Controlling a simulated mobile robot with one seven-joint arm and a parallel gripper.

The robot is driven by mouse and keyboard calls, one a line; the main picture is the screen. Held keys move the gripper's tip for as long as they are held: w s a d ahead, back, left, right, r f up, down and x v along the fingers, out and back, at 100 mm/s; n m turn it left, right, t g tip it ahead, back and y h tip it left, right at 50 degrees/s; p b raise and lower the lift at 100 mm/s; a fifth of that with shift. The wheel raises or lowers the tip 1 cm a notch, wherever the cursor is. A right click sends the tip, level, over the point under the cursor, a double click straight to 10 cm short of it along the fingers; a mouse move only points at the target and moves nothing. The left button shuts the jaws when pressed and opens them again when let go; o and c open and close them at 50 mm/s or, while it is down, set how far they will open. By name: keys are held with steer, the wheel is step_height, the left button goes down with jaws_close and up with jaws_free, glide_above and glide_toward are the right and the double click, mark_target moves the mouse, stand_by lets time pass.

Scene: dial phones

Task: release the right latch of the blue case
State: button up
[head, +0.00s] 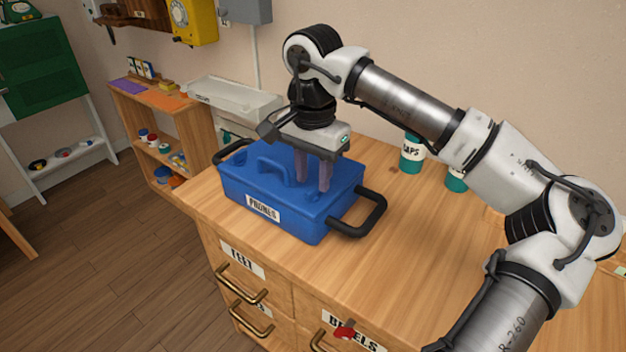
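The blue case (280,218) stands on the wooden cabinet top, with a paper label reading "PHONES" on its front. It has a blue handle on its lid (270,166) and a black side handle at each end; the right one (372,214) sticks out over the wood. My gripper (312,186) points down over the right part of the lid. Its two fingers are a little apart, with their tips at or just above the lid. I cannot make out the right latch; it may be hidden by the fingers. I see nothing clearly between the fingers.
Teal jars (411,158) stand behind and right of the case, near the wall. A pale tray-like box (232,98) is behind left on a shelf unit. The cabinet top (420,250) is bare right of the case. Drawers with brass handles (243,290) are below its front edge.

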mark_target(313, 188)
step_height(313, 188, up, 12)
steer(key=shift+f, duration=0.15)
steer(key=shift+s, duration=0.1)
stand_by(0.3)
